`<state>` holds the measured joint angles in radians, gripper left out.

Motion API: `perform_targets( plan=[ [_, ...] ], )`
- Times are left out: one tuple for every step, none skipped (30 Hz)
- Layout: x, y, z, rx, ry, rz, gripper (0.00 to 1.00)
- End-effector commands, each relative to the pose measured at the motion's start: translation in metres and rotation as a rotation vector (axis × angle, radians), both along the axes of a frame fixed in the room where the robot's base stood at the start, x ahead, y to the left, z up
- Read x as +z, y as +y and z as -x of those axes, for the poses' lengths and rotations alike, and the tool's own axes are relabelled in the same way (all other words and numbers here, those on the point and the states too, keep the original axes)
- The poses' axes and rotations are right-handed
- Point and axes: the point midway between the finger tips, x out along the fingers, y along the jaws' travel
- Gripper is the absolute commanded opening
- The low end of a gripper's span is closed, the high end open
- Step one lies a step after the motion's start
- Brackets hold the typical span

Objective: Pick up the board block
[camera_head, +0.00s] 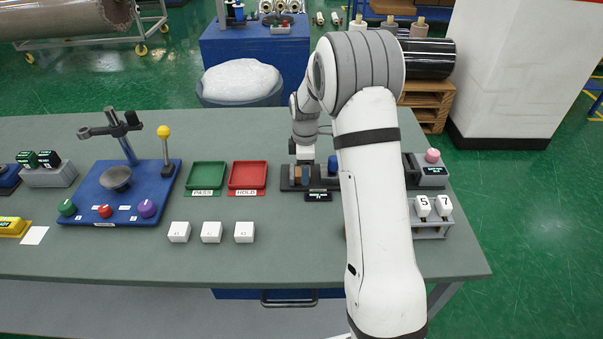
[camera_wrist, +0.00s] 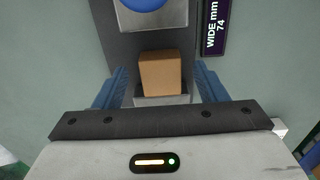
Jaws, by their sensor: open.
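The board block (camera_wrist: 161,72) is a brown cardboard-coloured block on a dark base with a light pad. In the wrist view it stands between the two blue fingers of my gripper (camera_wrist: 161,90), with a gap on each side. In the head view my gripper (camera_head: 302,172) points down over the left part of the dark base (camera_head: 290,184), and the block (camera_head: 297,172) is partly hidden by it. My gripper is open and holds nothing.
A blue round knob (camera_head: 332,164) and a small display (camera_wrist: 213,25) reading "WIDE mm 74" are close by. Green (camera_head: 207,175) and red (camera_head: 248,175) trays lie to the left. White labelled blocks (camera_head: 211,232) stand in front. A pink-knobbed box (camera_head: 432,170) is at right.

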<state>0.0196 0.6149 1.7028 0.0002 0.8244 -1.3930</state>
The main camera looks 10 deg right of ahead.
Motion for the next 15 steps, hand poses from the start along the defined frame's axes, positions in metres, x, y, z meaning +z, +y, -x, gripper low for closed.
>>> perform_targets(
  plan=[
    [-0.0056, 0.0003, 0.0004, 0.0, 0.002, 0.0, 0.65],
    [-0.0082, 0.0004, 0.0003, 0.0, 0.001, 0.0, 0.65],
    [-0.0105, 0.0004, 0.0005, 0.0, 0.001, 0.0, 0.65],
    [-0.0116, 0.0005, 0.0004, 0.0, 0.001, 0.0, 0.65],
    [-0.0122, 0.0005, 0.0004, 0.0, 0.0, 0.0, 0.65],
    [-0.0125, 0.0006, 0.0003, 0.0, 0.0, 0.0, 0.65],
    [-0.0125, 0.0006, 0.0003, 0.0, 0.0, -0.001, 0.65],
    [-0.0124, 0.0007, 0.0003, 0.0, -0.001, -0.001, 0.65],
    [-0.0124, 0.0007, 0.0003, 0.0, 0.0, -0.001, 0.65],
    [-0.0124, 0.0008, 0.0003, 0.0, 0.0, -0.001, 0.65],
    [-0.0124, 0.0008, 0.0003, 0.0, 0.0, -0.001, 0.64],
    [-0.0123, 0.0008, 0.0003, 0.0, 0.0, -0.001, 0.61],
    [-0.0123, 0.0009, 0.0002, 0.0, -0.001, -0.001, 0.58],
    [-0.0122, 0.0009, 0.0002, 0.0, -0.001, -0.001, 0.56],
    [-0.0122, 0.0009, 0.0002, 0.0, -0.001, -0.001, 0.52]
  ],
)
